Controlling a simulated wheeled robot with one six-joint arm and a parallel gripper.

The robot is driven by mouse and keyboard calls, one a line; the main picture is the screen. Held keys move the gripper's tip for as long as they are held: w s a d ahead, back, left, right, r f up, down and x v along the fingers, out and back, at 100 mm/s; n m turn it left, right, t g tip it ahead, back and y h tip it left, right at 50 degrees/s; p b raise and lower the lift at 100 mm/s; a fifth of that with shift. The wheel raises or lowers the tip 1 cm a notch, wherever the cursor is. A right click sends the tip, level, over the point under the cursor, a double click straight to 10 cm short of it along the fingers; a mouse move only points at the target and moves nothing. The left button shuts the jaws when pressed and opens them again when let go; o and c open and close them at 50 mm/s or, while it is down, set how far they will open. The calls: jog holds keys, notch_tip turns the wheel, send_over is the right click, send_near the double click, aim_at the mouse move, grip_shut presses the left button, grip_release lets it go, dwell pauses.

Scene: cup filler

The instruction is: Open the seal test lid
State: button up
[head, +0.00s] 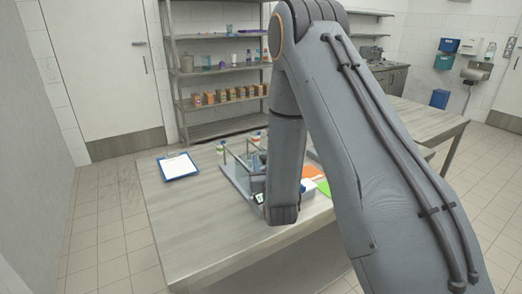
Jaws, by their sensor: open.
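The cup filler (236,181) stands on the table, with a grey base plate and thin upright posts. My arm covers its right part. A small dark part with a pale green patch (258,198) shows just left of my lower arm link; I cannot tell what it belongs to. I cannot make out the seal test lid, nor whether it is open or shut. My gripper is hidden behind my own arm, which reaches down in front of the machine.
The table (190,225) is clear at its front left. A blue clipboard (178,166) with white paper lies at the back left. Orange and green sheets (322,186) lie right of my arm. Shelves (222,66) with several small boxes stand behind. Another table (425,120) stands at the right.

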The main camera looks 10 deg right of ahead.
aim_at(262, 151)
jog(key=w, duration=0.2)
jog(key=w+p, duration=0.1)
jog(key=w, duration=0.1)
jog(key=w+p, duration=0.1)
jog(key=w, duration=0.1)
jog(key=shift+w+d, duration=0.35)
jog(key=shift+c, duration=0.3)
grip_shut()
